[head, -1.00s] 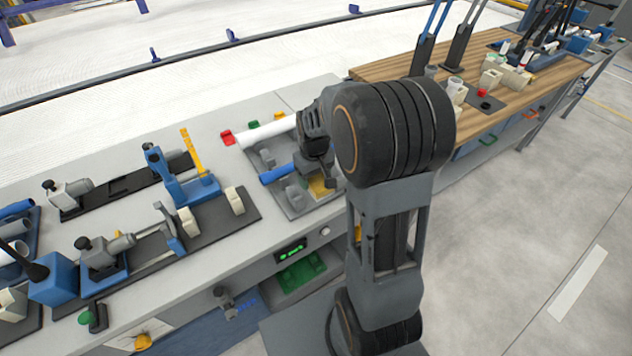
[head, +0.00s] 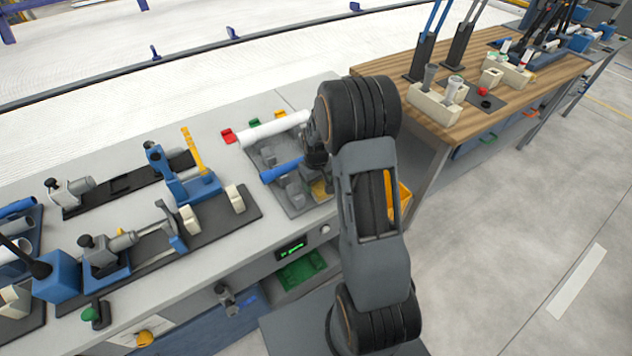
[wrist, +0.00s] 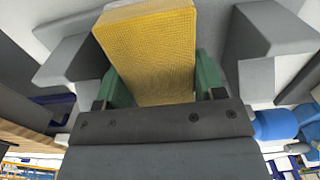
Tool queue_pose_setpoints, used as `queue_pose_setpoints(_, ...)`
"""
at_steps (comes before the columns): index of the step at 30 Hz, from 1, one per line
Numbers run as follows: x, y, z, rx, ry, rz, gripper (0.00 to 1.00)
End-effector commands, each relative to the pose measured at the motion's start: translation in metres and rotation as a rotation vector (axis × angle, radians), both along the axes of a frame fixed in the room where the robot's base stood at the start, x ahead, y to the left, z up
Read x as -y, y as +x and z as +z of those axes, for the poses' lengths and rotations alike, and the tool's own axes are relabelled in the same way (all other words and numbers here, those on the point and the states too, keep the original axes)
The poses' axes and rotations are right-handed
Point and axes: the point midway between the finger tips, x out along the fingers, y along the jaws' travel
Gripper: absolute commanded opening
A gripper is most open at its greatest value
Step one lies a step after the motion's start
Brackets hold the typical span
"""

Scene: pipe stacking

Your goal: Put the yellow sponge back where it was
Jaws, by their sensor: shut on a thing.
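The yellow sponge (wrist: 150,50) fills the middle of the wrist view, between the green fingertips of my gripper (wrist: 155,84). The gripper is shut on it. Grey blocky shapes lie on both sides of it there. In the head view a small yellow patch, likely the sponge (head: 319,188), shows at the right front part of the grey tray (head: 297,208) on the bench. My arm covers the fingers in that view, so I cannot tell whether the sponge touches the tray.
A white pipe (head: 274,130) lies along the tray's back and a blue pipe piece (head: 281,170) lies across its left side. Red (head: 228,136) and green (head: 253,125) pieces are behind. A blue clamp fixture (head: 185,183) stands left. An orange-yellow bin (head: 404,197) is right of my arm.

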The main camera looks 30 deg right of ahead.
Motion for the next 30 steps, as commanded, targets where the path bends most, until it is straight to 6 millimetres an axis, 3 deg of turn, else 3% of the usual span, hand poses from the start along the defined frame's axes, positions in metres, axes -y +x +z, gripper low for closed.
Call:
queue_pose_setpoints(9,0.000,0.000,-0.004,0.000,0.000,0.000,0.41)
queue_pose_setpoints(10,0.000,0.000,-0.003,0.001,0.000,0.000,0.65)
queue_pose_setpoints(13,0.000,0.000,-0.003,0.000,0.000,0.000,0.74)
queue_pose_setpoints(23,0.000,0.000,0.004,0.001,-0.001,0.000,0.74)
queue_pose_setpoints(30,0.000,0.001,0.045,0.006,-0.001,0.000,0.74)
